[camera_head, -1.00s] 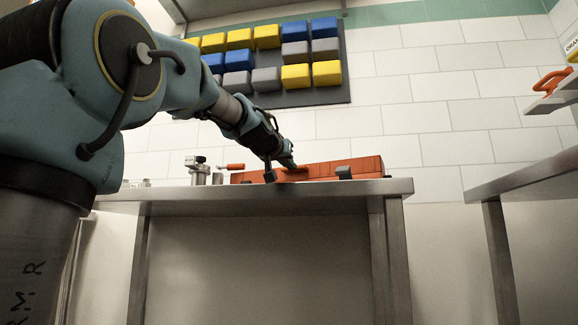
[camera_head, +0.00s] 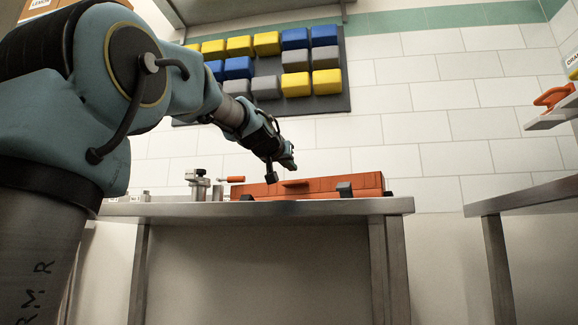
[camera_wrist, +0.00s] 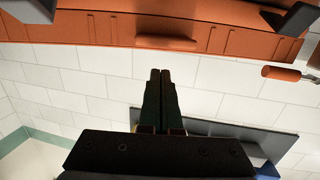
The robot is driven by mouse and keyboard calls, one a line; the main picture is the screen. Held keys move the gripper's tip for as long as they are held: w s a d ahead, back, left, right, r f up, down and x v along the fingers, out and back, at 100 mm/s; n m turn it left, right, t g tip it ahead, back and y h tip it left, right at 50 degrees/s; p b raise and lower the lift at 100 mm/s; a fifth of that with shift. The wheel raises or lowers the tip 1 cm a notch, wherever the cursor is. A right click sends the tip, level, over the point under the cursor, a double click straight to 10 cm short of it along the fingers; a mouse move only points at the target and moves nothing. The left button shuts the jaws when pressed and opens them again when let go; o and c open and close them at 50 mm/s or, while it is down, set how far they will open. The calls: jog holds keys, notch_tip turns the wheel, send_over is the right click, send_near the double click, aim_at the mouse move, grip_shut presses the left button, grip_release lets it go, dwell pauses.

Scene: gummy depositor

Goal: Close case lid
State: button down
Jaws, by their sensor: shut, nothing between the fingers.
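The orange case (camera_head: 335,186) lies on the metal table. It shows as a long, low orange front with a handle (camera_head: 296,182) near its middle; the handle also shows in the wrist view (camera_wrist: 166,43). Dark latch-like blocks stand at its front right (camera_head: 345,190) and front left (camera_head: 246,197). I cannot tell from this low angle whether the lid lies fully flat. My gripper (camera_head: 291,164) is just above the case, near the handle. In the wrist view my gripper (camera_wrist: 160,72) is shut and empty, its fingertips apart from the handle.
The metal table (camera_head: 300,208) also carries small metal fittings (camera_head: 198,186) and an orange-handled tool (camera_head: 236,179) left of the case. A wall rack (camera_head: 335,103) with yellow, blue and grey bins hangs behind. Another metal table (camera_head: 530,196) stands at the right.

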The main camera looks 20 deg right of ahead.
jog(key=s+a+f+b, duration=0.1)
jog(key=s+f, duration=0.1)
jog(key=s+a+f+b, duration=0.1)
jog(key=s+a+f, duration=0.1)
jog(key=s+a+f+b, duration=0.1)
jog(key=s+f+b, duration=0.1)
jog(key=shift+a+f, duration=0.15)
jog(key=shift+a, duration=0.15)
jog(key=shift+a+f, duration=0.1)
jog(key=shift+a, duration=0.05)
jog(key=shift+s, duration=0.15)
